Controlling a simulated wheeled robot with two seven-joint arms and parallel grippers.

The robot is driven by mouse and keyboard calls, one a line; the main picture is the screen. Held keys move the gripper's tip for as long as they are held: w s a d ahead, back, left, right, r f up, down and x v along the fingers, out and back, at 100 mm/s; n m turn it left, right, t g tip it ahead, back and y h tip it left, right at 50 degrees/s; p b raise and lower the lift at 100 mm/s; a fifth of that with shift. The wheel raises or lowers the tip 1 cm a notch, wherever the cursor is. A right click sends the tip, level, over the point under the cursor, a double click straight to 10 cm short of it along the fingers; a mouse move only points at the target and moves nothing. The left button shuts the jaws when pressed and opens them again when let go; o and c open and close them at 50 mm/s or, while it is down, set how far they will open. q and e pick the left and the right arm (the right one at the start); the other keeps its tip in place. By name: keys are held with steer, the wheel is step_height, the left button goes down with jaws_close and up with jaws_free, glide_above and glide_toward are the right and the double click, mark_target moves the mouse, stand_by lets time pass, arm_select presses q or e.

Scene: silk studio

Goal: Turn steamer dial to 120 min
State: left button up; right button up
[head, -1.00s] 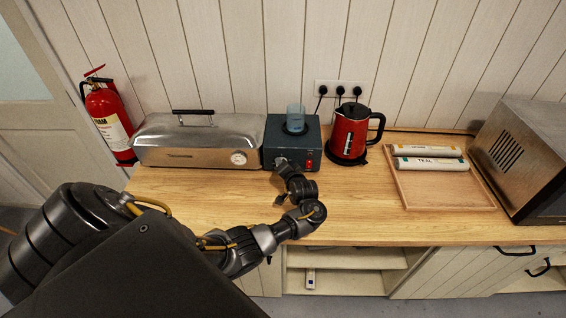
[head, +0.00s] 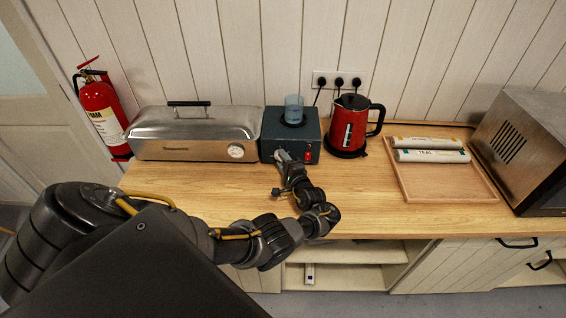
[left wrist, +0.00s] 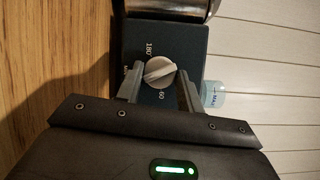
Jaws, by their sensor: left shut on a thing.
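The steamer dial (left wrist: 160,72), a pale round knob with a raised bar, sits on the front of a dark box (head: 312,133). In the left wrist view it lies between the fingers of my left gripper (left wrist: 159,88), which is shut on it. The marks 180, MIN and 60 show around it; 120 I cannot make out. The bar runs across the picture, its right end tipped slightly up. Which end is the pointer I cannot tell. In the head view my left gripper (head: 283,157) hides the dial. My right gripper is not in view.
A blue cup (head: 294,106) stands on the box, and a red switch (head: 308,153) is on its front. The long steel steamer (head: 190,150) with a gauge is close at left; a red kettle (head: 346,128) is at right. Wooden tray (head: 440,187) and microwave (head: 535,150) stand farther right.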

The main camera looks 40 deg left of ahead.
arm_select(q)
steer(key=shift+w+r+m, duration=0.15)
steer(key=shift+m, duration=0.15)
stand_by(0.4)
steer(key=o, duration=1)
